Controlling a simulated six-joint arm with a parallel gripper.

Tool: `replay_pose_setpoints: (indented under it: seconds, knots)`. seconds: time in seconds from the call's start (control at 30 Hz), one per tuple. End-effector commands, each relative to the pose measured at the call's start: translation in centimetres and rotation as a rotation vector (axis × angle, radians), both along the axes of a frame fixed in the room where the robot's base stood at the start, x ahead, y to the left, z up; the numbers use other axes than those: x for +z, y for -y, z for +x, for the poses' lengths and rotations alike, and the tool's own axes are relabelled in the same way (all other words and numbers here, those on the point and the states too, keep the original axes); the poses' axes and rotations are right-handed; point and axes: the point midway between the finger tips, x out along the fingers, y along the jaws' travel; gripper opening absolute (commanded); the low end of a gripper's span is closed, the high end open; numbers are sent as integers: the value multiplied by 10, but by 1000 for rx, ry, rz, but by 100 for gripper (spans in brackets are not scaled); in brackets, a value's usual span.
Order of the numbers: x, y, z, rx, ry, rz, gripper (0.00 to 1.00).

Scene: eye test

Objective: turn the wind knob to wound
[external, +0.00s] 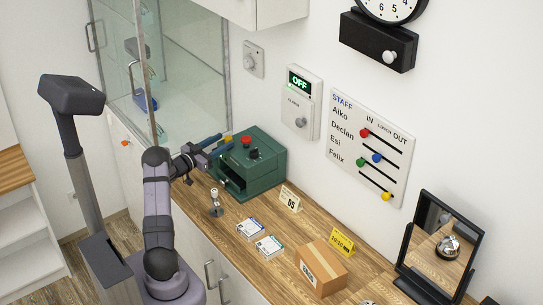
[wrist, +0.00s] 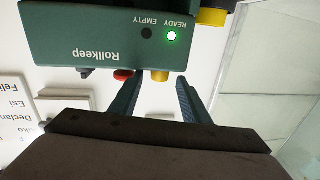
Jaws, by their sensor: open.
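A white knob (external: 389,57) sits on the front of a black box (external: 365,38) under the round wall clock (external: 392,8) at the top right. It looks like the wind knob, but no label is readable, and its setting cannot be told. My gripper (external: 222,146) is far from it, low at the left beside a dark green box. In the wrist view my gripper (wrist: 157,82) is open, with a small yellow part (wrist: 160,76) of the box showing between its fingertips. I cannot tell whether they touch it. The wind knob is not in the wrist view.
The green box (external: 264,177), marked Rollkeep, has a lit READY light (wrist: 172,37) and a red button (external: 246,140). A wall panel (external: 301,105) reads OFF. The staff board (external: 371,146) has coloured sliders. A carton (external: 321,267) and mirror (external: 440,245) stand on the counter.

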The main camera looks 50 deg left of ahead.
Motion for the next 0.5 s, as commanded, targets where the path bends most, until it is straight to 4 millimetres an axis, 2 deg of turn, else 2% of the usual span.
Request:
replay_pose_setpoints:
  seconds: [0.2,0.5]
  knots:
    - [-1,5,-38,0,2,-9,43]
    - [20,15,-31,-69,90,-299,43]
